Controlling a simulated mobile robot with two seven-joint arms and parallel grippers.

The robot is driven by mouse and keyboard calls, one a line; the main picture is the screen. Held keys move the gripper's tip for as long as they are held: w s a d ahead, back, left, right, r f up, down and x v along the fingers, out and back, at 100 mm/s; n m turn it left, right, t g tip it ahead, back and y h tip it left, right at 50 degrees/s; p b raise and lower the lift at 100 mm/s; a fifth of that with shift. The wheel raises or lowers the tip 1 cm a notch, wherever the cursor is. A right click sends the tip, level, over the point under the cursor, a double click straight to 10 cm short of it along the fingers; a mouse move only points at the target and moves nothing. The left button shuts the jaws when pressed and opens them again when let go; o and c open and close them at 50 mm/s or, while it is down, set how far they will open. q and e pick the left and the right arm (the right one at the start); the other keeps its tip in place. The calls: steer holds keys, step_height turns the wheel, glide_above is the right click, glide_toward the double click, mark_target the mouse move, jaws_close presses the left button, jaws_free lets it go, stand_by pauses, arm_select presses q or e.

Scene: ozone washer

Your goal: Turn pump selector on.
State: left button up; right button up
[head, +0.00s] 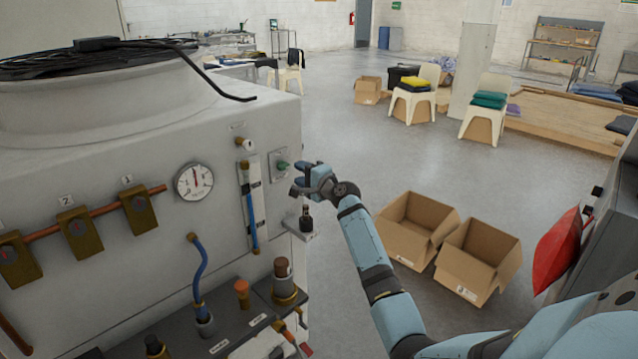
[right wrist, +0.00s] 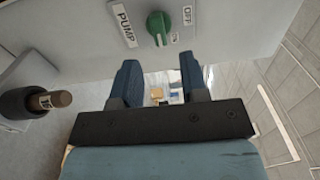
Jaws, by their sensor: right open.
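The pump selector is a green knob (right wrist: 158,24) on a light plate, between a "PUMP" label (right wrist: 124,22) and an "OFF" label (right wrist: 187,15) in the right wrist view. In the head view the green knob (head: 283,164) sits on a small plate at the right edge of the washer's front panel. My right gripper (head: 302,178) is just right of the knob. In the right wrist view its two blue fingers (right wrist: 160,80) are apart, with nothing between them, and their tips point toward the knob without touching it. My left gripper is not in view.
The washer (head: 110,150) carries a gauge (head: 194,182), brass valves and pipes. A small ledge with a dark bottle-like part (head: 306,218) is below my right gripper. Two open cardboard boxes (head: 418,225) stand on the floor to the right. Open floor lies behind.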

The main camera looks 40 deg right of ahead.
steer(key=s, duration=0.9)
steer(key=shift+d, duration=0.35)
steer(key=shift+w, duration=0.1)
steer(key=s+a+f+n+g+p, duration=0.2)
steer(key=s+a+f+n, duration=0.35)
steer(key=a+f, duration=0.3)
steer(key=s+a+f+n+g+p, duration=0.1)
steer(key=s+a+f+n+g, duration=0.25)
steer(key=s+a+f, duration=0.45)
steer(key=s+a+f+n+y+p, duration=0.1)
steer(key=s+a+f+n, duration=0.2)
steer(key=s+a+n, duration=0.2)
steer(key=s+a+f+n+g+y+p, duration=0.1)
steer(key=s+a+f+n, duration=0.3)
steer(key=s+a, duration=0.7)
steer(key=s+n+p, duration=0.1)
steer(key=s+n, duration=0.1)
steer(key=s, duration=0.3)
steer(key=shift+s+f, duration=0.15)
steer(key=shift+f, duration=0.1)
steer(key=shift+g, duration=0.25)
